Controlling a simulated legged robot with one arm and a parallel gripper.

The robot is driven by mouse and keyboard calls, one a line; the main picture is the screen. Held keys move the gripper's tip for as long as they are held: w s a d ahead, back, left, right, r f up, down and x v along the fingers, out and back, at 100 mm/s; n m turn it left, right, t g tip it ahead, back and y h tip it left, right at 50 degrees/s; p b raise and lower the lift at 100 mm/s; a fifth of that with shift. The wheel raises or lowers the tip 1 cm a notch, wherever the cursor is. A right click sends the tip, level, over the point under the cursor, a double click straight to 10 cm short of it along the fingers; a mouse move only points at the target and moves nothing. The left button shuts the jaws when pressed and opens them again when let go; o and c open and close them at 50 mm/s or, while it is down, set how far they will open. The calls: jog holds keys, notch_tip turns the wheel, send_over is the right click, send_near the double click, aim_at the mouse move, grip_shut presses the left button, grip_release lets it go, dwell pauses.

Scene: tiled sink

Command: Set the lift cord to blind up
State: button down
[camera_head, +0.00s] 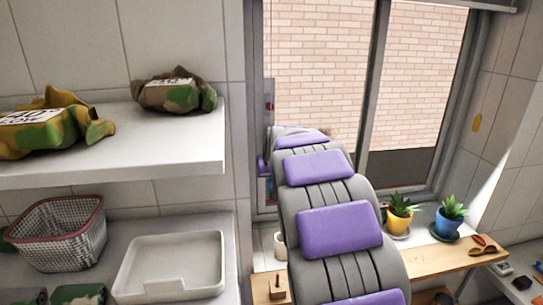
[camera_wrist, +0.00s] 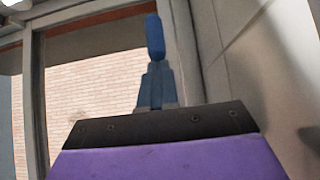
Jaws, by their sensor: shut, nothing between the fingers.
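In the wrist view my gripper (camera_wrist: 155,38) is shut: its blue fingers form one narrow column, with nothing seen between them. It points up in front of the window, near the right side of the frame. In the head view my purple and grey arm reaches toward the window and hides the gripper. A thin cord (camera_head: 270,60) hangs at the window's left side, with a small red piece (camera_head: 269,105) on it. I cannot tell whether this is the lift cord. A grey rail (camera_head: 490,5) runs along the window top.
A shelf (camera_head: 160,150) with two camouflage-patterned bags stands at left. Below are a wire basket (camera_head: 58,235) and a white tray (camera_head: 172,268). A yellow pot (camera_head: 398,222) and a blue pot (camera_head: 447,222) stand on the right sill. A yellow tag (camera_head: 476,122) hangs on the right wall.

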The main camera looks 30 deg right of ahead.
notch_tip(320, 180, down, 6)
jog(key=shift+r+b, duration=0.15)
jog(key=shift+b, duration=0.3)
jog(key=shift+w+d+r+p, duration=0.1)
jog(key=shift+w+r+p, duration=0.2)
jog(key=shift+r, duration=0.4)
jog(key=p, duration=0.1)
send_near(271, 185)
notch_tip(271, 185, up, 3)
jog(key=s, duration=0.1)
jog(key=s+a+f+n+g+b, duration=0.1)
jog(key=s+a+f, duration=0.4)
jog(key=s, duration=0.9)
jog(key=s+a+f+n+g+y+b, duration=0.1)
jog(key=s+a+f+g+b, duration=0.1)
jog(key=s+a+f+g, duration=0.4)
jog(key=s+a+f+n+g+y+b, duration=0.1)
jog(key=s+a+f, duration=0.5)
jog(key=s+f, duration=0.6)
jog(key=s+g+b, duration=0.1)
jog(key=s+g, duration=0.1)
jog(key=s, duration=0.7)
jog(key=shift+s+b, duration=0.35)
